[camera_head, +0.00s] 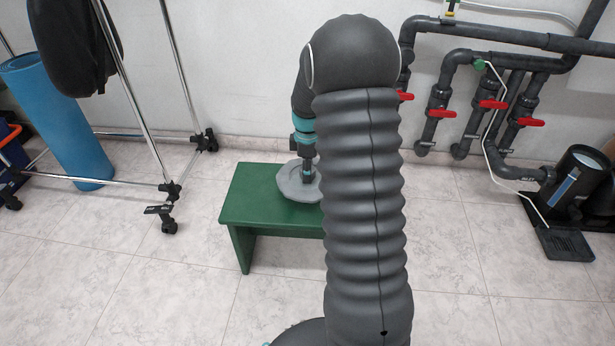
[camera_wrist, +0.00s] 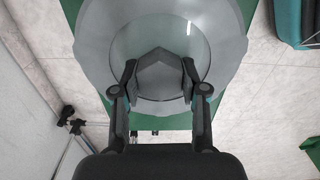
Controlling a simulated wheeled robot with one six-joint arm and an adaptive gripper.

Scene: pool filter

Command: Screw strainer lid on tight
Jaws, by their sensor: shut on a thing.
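The strainer lid (camera_head: 292,186) is a round grey disc lying on a green bench (camera_head: 250,207). In the wrist view the lid (camera_wrist: 95,40) fills the upper middle, with a clear round centre and a grey angular knob (camera_wrist: 160,75) in the middle. My gripper (camera_head: 308,176) is above the lid, pointing down. In the wrist view my gripper (camera_wrist: 160,78) has a finger on each side of the knob, shut on it. The right part of the lid and bench is hidden behind my arm in the head view.
A pump (camera_head: 575,180) stands on the floor at the right, below grey pipes with red valve handles (camera_head: 492,104). A chrome wheeled rack (camera_head: 150,110) and a rolled blue mat (camera_head: 60,120) stand at the left. The tiled floor before the bench is clear.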

